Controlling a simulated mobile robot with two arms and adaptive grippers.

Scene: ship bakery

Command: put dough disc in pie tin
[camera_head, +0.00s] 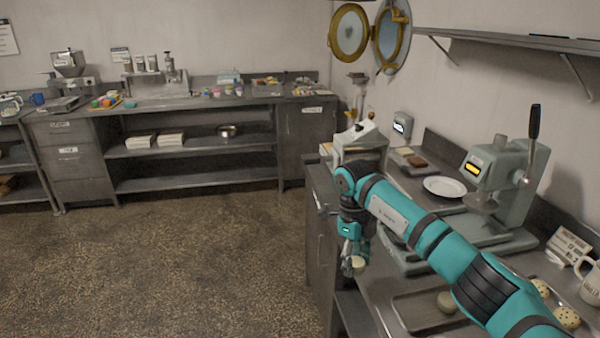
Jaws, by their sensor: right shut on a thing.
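My right gripper (348,262) hangs fingers-down past the front edge of the right-hand counter. It is shut on a small pale round piece (359,266) that looks like the dough disc, partly hidden by the fingers. I cannot make out a pie tin for certain; my right arm covers part of the counter. My left gripper is out of view.
A grey press (515,185) with a black upright handle stands on the counter beside a white plate (445,187). Cookies (567,317) and a mug (590,284) are at the right edge. A shelf (520,42) hangs above. The floor at left is clear.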

